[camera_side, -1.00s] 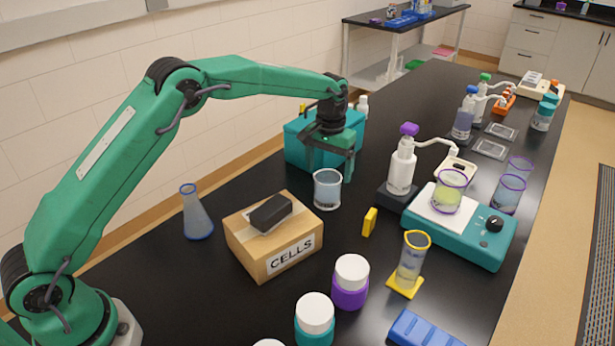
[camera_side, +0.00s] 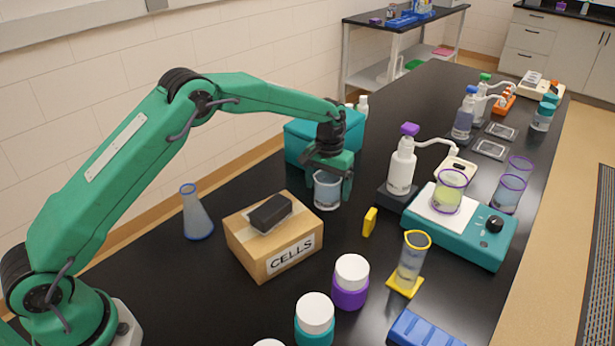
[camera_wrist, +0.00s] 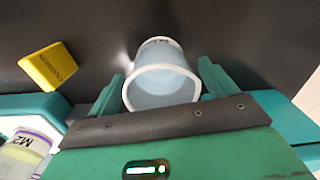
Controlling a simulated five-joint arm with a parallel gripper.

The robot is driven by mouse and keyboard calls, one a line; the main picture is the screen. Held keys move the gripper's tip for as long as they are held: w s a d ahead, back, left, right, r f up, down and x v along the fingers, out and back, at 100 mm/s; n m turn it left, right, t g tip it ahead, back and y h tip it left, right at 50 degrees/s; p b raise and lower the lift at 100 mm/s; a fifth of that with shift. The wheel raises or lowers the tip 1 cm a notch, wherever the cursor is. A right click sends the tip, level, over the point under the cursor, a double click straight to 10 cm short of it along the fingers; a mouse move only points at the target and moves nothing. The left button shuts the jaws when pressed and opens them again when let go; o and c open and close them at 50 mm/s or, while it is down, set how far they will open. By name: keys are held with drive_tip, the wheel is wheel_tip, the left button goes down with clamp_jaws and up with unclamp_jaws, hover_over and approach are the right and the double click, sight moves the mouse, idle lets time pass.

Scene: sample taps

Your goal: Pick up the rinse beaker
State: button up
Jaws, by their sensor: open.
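The rinse beaker (camera_side: 327,192) is a clear beaker of pale blue liquid standing upright on the black bench, right of the cardboard box. My gripper (camera_side: 328,188) is lowered over it and open, with one finger on each side of it. In the wrist view the beaker (camera_wrist: 162,84) lies between the two open fingertips of my gripper (camera_wrist: 160,85), and dark gaps show beside its far part. The gripper body hides part of the beaker's rim in the side view. I cannot tell whether either finger touches the glass.
A cardboard box (camera_side: 250,245) marked CELLS, with a black block on it, stands at the near left. A teal box (camera_side: 300,140) is just behind the beaker. A yellow block (camera_side: 370,222) and a white pump bottle (camera_side: 402,170) on a dark base stand to the right.

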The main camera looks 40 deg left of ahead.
drive_tip(key=shift+f, duration=1.05)
drive_tip(key=shift+c, duration=0.4)
drive_tip(key=c, duration=1.1)
